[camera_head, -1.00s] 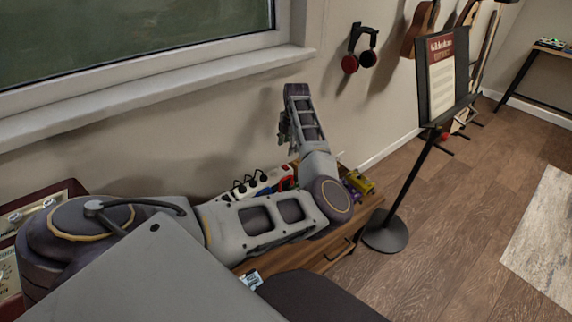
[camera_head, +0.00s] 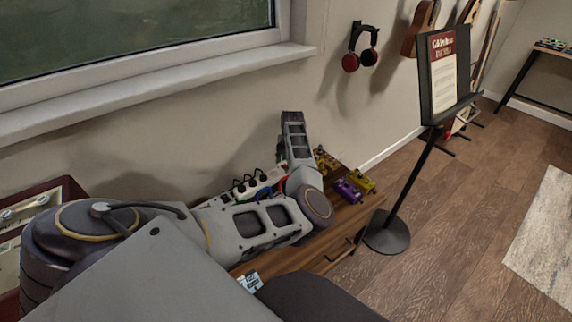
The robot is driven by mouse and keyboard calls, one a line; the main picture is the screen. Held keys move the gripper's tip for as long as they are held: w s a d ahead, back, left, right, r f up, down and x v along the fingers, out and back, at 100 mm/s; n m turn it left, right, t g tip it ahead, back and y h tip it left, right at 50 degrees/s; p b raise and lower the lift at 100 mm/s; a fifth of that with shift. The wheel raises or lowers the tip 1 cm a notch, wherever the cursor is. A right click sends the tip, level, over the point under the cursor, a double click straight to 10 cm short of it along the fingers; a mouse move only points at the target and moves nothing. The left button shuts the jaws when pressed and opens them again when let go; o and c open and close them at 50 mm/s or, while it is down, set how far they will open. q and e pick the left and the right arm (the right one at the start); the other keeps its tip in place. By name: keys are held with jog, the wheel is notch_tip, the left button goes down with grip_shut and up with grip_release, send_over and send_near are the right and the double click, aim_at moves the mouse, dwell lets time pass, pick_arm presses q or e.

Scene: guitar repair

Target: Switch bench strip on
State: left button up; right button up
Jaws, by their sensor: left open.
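The bench strip (camera_head: 250,187) is a white power strip with several black plugs in it, lying along the back of the wooden bench by the wall. Its right end, where a red switch showed earlier, is now hidden behind my left arm. My left gripper (camera_head: 281,150) is mostly hidden behind my raised wrist link, above the strip's right end. Only a dark sliver of it shows; it is open, and I cannot tell whether it touches the strip. My right gripper is not in view.
Purple (camera_head: 347,191) and yellow (camera_head: 362,181) pedals sit on the bench's (camera_head: 345,213) right part. A music stand (camera_head: 442,78) stands right of the bench. A cream-fronted unit (camera_head: 10,255) is at far left.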

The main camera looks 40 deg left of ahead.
pick_arm(q)
jog(key=shift+f, duration=0.2)
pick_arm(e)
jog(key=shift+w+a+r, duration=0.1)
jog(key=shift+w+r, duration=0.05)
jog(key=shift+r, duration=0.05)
pick_arm(q)
jog(key=c, duration=1)
jog(key=shift+a, duration=0.1)
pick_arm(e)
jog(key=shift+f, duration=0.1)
pick_arm(q)
jog(key=shift+a+h, duration=0.1)
jog(key=shift+h, duration=0.3)
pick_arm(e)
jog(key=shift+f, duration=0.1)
pick_arm(q)
jog(key=shift+h, duration=0.3)
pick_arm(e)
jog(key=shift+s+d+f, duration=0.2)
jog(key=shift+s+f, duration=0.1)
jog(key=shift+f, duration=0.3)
